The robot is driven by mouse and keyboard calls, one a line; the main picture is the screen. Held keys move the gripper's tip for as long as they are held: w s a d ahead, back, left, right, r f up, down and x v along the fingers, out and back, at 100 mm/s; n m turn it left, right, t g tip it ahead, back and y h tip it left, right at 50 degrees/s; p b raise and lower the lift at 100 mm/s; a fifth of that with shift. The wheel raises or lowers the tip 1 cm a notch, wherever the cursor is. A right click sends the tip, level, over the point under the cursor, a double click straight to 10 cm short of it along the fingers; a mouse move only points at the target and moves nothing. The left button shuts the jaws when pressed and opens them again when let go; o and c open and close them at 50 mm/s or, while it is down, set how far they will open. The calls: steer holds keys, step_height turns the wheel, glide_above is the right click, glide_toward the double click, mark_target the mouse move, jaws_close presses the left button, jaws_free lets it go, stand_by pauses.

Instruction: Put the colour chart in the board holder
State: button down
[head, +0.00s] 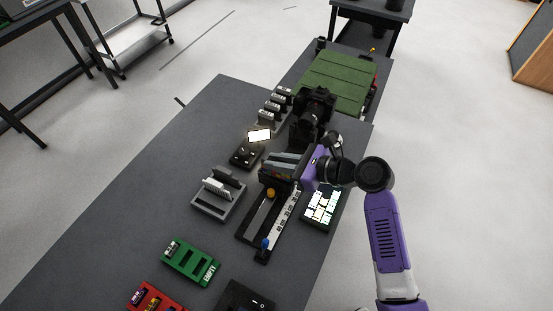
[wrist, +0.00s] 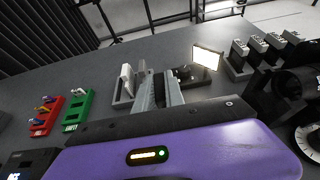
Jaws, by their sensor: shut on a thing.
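My gripper (head: 280,166) is shut on a dark flat piece with small coloured patches, which looks like the colour chart (head: 275,174). It is held over the far end of the slide rail. In the wrist view, my grey fingers (wrist: 159,92) point away with a thin dark edge between them; the chart's face is hidden there. The board holder, a grey slotted base (head: 216,208), stands left of my gripper, apart from it. A white board and a dark board stand in it. The holder also shows in the wrist view (wrist: 121,103), left of my fingers.
The slide rail with a ruler (head: 285,217) lies below my gripper, with a white-keyed box (head: 322,205) to its right. A lit panel (head: 259,135) and a camera (head: 315,106) stand behind. Green (head: 190,262) and red (head: 157,299) trays lie in front. The table's left is clear.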

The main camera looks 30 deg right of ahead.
steer(key=shift+f, duration=0.7)
steer(key=c, duration=1.3)
jaws_free()
steer(key=shift+c, duration=0.2)
steer(key=b+v, duration=0.1)
steer(key=v, duration=0.6)
steer(key=shift+s+d, duration=0.2)
steer(key=shift+s, duration=0.15)
steer(key=shift+r, duration=0.15)
